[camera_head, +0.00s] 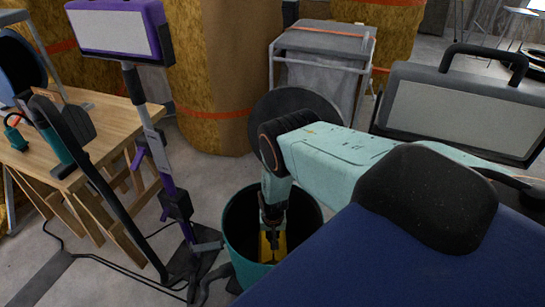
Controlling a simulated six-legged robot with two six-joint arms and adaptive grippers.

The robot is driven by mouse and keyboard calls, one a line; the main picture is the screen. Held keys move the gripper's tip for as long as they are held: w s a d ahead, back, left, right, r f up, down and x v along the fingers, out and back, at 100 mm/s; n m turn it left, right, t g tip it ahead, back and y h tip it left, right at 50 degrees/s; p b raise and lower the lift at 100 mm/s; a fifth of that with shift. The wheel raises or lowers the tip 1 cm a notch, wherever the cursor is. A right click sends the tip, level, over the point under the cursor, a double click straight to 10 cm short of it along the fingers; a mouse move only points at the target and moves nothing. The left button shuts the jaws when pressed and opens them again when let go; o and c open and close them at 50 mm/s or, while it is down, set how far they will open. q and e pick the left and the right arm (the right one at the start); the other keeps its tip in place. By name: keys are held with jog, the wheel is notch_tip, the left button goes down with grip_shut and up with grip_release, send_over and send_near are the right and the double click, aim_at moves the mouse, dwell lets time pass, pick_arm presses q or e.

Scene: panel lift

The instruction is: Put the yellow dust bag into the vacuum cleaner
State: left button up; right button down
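The vacuum cleaner (236,262) is an open teal drum with a dark inside, standing on the floor at lower centre. A dark round disc (283,103), perhaps its lid, shows behind my arm. The yellow dust bag (266,247) is inside the drum opening, only partly visible. My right arm comes in from the right and bends down, with its gripper (271,226) pointing down into the drum at the bag. The fingers overlap the bag, and I cannot tell whether they grip it. My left gripper is not in view.
A purple work light (118,30) on a stand is left of the drum. A dark hose (98,185) runs from the wooden workbench (112,128) to the floor. A grey bag cart (322,55) stands behind. Another lamp (462,112) is at right. Cables cross the floor.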

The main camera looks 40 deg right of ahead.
jog(key=shift+f, duration=0.1)
jog(key=c, duration=1.5)
grip_release()
notch_tip(320, 180, up, 12)
jog(key=s+p, duration=0.1)
jog(key=p, duration=0.7)
jog(key=s+a+r+n, duration=0.3)
jog(key=s+a+r, duration=0.1)
jog(key=s+a, duration=0.75)
jog(key=s+a+r+n, duration=0.1)
jog(key=s+r, duration=0.2)
jog(key=s, duration=0.2)
jog(key=s+a+r+n, duration=0.2)
jog(key=s+r, duration=0.2)
jog(key=s, duration=0.1)
jog(key=s+a+r+n+g, duration=0.1)
jog(key=s+r, duration=0.2)
jog(key=s, duration=0.2)
jog(key=shift+a+r+n+y, duration=0.2)
jog(key=shift+n+y, duration=0.1)
jog(key=shift+y, duration=0.1)
